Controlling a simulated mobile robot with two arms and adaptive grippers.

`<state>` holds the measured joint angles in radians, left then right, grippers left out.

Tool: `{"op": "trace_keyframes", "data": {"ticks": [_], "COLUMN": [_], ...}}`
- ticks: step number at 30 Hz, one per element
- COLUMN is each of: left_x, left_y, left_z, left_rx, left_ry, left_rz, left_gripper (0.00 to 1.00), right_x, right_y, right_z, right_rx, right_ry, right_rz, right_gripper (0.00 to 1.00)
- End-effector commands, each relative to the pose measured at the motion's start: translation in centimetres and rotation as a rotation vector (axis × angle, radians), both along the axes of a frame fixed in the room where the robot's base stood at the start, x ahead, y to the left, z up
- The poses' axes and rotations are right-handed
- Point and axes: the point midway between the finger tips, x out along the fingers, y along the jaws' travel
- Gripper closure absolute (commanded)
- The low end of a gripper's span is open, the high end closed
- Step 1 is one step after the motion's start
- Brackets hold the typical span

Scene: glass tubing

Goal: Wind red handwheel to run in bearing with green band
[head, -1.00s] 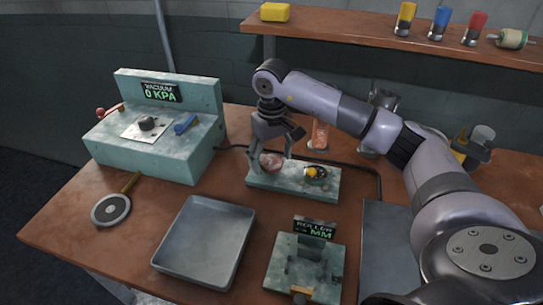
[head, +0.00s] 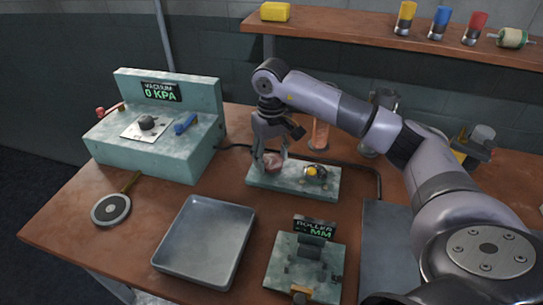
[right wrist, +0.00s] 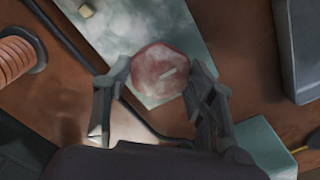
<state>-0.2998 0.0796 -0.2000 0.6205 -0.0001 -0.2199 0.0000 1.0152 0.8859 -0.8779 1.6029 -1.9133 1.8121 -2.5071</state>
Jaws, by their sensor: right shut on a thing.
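The red handwheel (head: 272,162) is a dull red, rounded knob at the left end of a pale green base plate (head: 295,187). My right gripper (head: 271,155) points down over it and is shut on it. In the right wrist view, the handwheel (right wrist: 160,70) lies between the two fingertips of the right gripper (right wrist: 160,88), with a pale mark on its face. A dark round part with a yellow top (head: 315,171) stands at the right end of the plate. I cannot make out a green band on it. My left gripper is out of view.
A grey tray (head: 204,243) and a roller gauge (head: 305,265) are in front. The vacuum box (head: 155,125) reads 0 KPA at left. A copper-coloured coil (head: 319,133) stands behind the plate. A shelf (head: 345,32) runs along the back.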

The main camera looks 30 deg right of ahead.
Motion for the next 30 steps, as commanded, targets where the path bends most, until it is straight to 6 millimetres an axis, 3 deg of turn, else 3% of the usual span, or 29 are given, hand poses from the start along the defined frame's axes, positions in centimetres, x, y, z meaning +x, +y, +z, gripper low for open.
{"op": "trace_keyframes", "data": {"ticks": [11, 30], "left_x": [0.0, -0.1], "left_y": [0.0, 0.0], "left_z": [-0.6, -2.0], "left_rx": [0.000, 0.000], "left_ry": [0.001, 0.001], "left_rz": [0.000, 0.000], "left_gripper": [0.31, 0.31], "right_x": [0.0, 0.1], "right_y": [0.0, -0.1], "right_z": [-0.1, 0.0], "right_rx": [0.000, -0.001], "right_ry": [-0.001, -0.002], "right_rz": [-0.124, -0.707], "right_gripper": [0.77, 0.77]}}
